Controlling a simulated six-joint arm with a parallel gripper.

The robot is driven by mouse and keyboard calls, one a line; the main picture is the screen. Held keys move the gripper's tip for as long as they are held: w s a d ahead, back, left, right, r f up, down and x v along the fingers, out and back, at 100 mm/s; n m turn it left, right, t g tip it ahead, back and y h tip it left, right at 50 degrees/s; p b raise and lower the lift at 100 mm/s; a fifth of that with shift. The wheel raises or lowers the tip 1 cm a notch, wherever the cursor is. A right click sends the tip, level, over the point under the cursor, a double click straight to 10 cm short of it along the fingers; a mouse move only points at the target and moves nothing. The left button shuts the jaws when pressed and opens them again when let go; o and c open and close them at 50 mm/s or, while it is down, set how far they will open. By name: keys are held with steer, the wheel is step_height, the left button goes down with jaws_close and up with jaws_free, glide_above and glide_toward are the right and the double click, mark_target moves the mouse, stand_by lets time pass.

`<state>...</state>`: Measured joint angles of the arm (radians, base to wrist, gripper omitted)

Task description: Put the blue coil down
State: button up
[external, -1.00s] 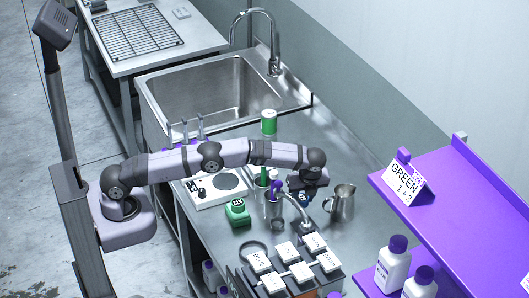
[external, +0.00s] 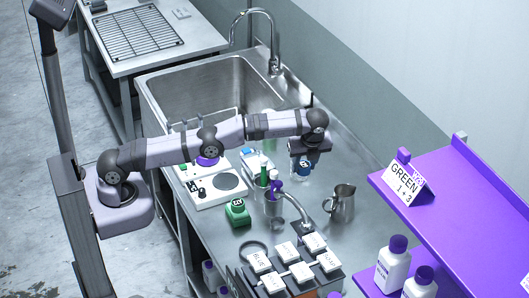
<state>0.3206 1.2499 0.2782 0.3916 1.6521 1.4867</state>
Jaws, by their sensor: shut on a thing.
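My gripper (external: 304,158) is at the end of my outstretched arm, pointing down over the steel counter, to the right of the sink. It is shut on the blue coil (external: 305,170), a small dark blue piece with a pale spot that shows just below the jaws. The gripper body hides most of the coil. The coil appears held above the counter, though its exact height cannot be told from this view.
A steel jug (external: 342,203) stands in front of the gripper, and a cup (external: 274,203) holds upright tools. A white scale (external: 217,186), a green timer (external: 237,212) and a rack of labelled white-topped packets (external: 293,268) are nearer. Counter around the gripper's right is clear.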

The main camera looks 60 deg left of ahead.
steer(key=shift+a, duration=0.1)
steer(key=w+a+f+m+t+b, duration=0.1)
steer(key=w+a+f+m+b, duration=0.15)
steer(key=a, duration=0.45)
steer(key=w+a+f+m+b, duration=0.2)
steer(key=a+f, duration=0.1)
steer(key=a, duration=0.5)
steer(key=m+t+h+b, duration=0.2)
steer(key=m+b, duration=0.1)
steer(key=m, duration=0.1)
glide_above(277, 155)
steer(key=s, duration=0.1)
step_height(277, 155, down, 2)
steer(key=shift+d+f+p, duration=0.15)
steer(key=shift+f+p, duration=0.7)
steer(key=shift+f, duration=1.7)
steer(key=shift+d+f+p, duration=0.15)
steer(key=shift+f+p, duration=0.65)
steer(key=shift+f, duration=1.75)
steer(key=shift+f, duration=0.25)
steer(key=o, duration=1.1)
steer(key=shift+r, duration=0.1)
